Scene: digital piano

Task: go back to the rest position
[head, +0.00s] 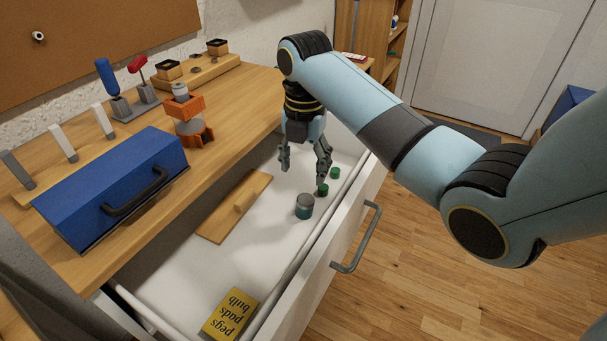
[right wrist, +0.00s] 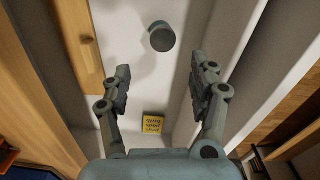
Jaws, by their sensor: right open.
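My right gripper (head: 304,165) hangs over the open white drawer (head: 185,275), fingers pointing down. It is open and empty, with its fingers apart in the right wrist view (right wrist: 160,85). A grey-and-teal jar (head: 304,206) stands in the drawer in front of the gripper. The jar also shows between and beyond the fingertips in the right wrist view (right wrist: 162,38). Two small green pieces (head: 322,190) (head: 335,172) lie near the drawer's front wall. My left gripper is not in view.
The drawer also holds a wooden board with a knob (head: 232,212) and a yellow box (head: 230,314). On the wooden top are a blue case (head: 105,185), an orange stand (head: 190,125) and blue and red handled tools (head: 106,75). The drawer handle (head: 362,240) juts out over open floor.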

